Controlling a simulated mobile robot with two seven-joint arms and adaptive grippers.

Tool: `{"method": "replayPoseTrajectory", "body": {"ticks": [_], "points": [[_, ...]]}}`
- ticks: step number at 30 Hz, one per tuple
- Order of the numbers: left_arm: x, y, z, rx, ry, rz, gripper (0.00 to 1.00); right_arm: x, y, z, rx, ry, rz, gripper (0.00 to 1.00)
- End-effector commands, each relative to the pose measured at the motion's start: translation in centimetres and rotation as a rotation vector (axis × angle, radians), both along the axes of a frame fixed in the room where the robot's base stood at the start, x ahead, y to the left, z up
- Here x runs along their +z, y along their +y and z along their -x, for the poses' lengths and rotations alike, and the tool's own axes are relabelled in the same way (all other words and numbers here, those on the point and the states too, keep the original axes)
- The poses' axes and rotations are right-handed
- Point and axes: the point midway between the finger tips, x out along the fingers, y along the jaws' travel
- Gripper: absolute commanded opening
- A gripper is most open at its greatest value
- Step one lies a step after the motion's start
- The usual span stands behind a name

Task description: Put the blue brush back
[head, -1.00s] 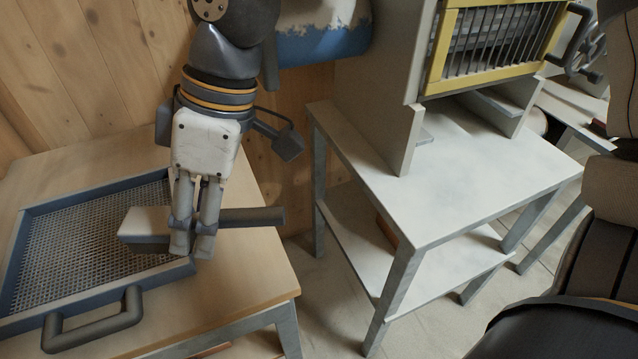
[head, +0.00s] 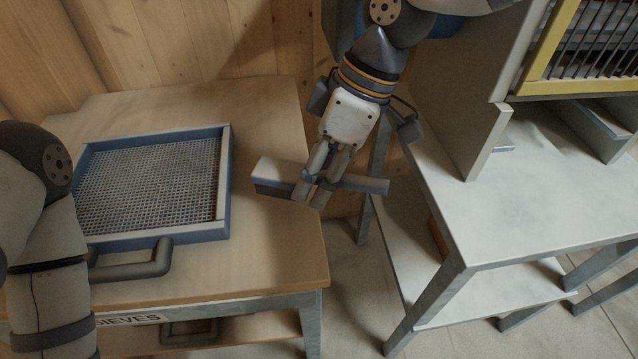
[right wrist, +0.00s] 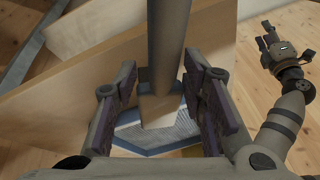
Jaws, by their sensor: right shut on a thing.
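My right gripper (head: 313,188) is shut on a brush (head: 273,177) and holds it level over the right edge of the wooden table. The brush has a pale block head pointing left and a dark grey handle (head: 365,184) pointing right. In the right wrist view the handle (right wrist: 168,40) runs up between my right fingers (right wrist: 160,85). My left arm enters the head view at left, its gripper out of that picture. The left gripper (right wrist: 270,42) shows small in the right wrist view, too small to tell its opening.
A blue-framed mesh sieve (head: 225,190) lies on the wooden table (head: 265,262), its handle (head: 135,265) towards me. The table front has a SIEVES label (head: 130,319). A white-topped metal stand (head: 500,215) is at right, carrying a machine with a yellow-framed grille (head: 545,85). A gap separates the tables.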

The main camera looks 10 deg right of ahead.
Motion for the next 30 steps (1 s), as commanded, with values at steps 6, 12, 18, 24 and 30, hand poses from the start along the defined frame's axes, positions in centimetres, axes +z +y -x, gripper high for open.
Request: {"method": "replayPoseTrajectory", "body": {"ticks": [6,12,18,24,30], "points": [[-0.4,0.0,0.4,0.0,0.015,0.0,0.41,-2.5,-0.5,-1.0,0.002,0.0,0.001,0.07],[-0.5,0.0,0.5,0.0,0.018,0.0,0.41,-4.1,-0.4,-1.1,0.0,-0.009,0.0,0.07],[-0.5,0.0,0.5,0.0,0.017,0.0,0.41,-4.2,-0.4,-1.0,0.0,-0.008,0.0,0.07],[-0.5,0.0,0.5,0.0,0.017,0.0,0.41,-4.4,-0.4,-1.0,0.0,-0.008,0.001,0.58],[-0.5,0.0,0.5,0.0,0.018,0.0,0.41,-4.4,-0.4,-1.0,0.0,-0.008,0.0,0.58]]}}
